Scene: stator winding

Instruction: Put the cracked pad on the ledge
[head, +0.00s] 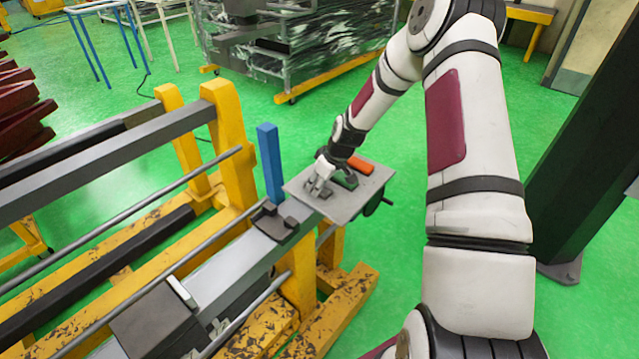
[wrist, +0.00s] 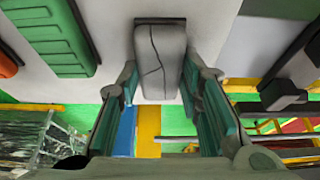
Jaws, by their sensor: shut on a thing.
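The cracked pad (wrist: 160,55) is a light grey rounded block with dark crack lines, seen between my fingers in the wrist view. My gripper (wrist: 163,88) is shut on it, one finger on each side. In the head view my gripper (head: 318,184) is low over the light grey plate (head: 345,208), near its left part. The pad is mostly hidden there by the fingers. I cannot tell whether the pad touches the plate. I cannot tell for sure which surface is the ledge; a flat grey beam (head: 230,277) runs left and down from the plate.
A green ribbed pad (wrist: 48,35) and an orange piece (head: 361,165) lie on the plate beside my gripper. A blue post (head: 270,162) stands left of the plate. A dark clamp-like part (head: 275,222) and a dark block (head: 155,322) sit on the beam.

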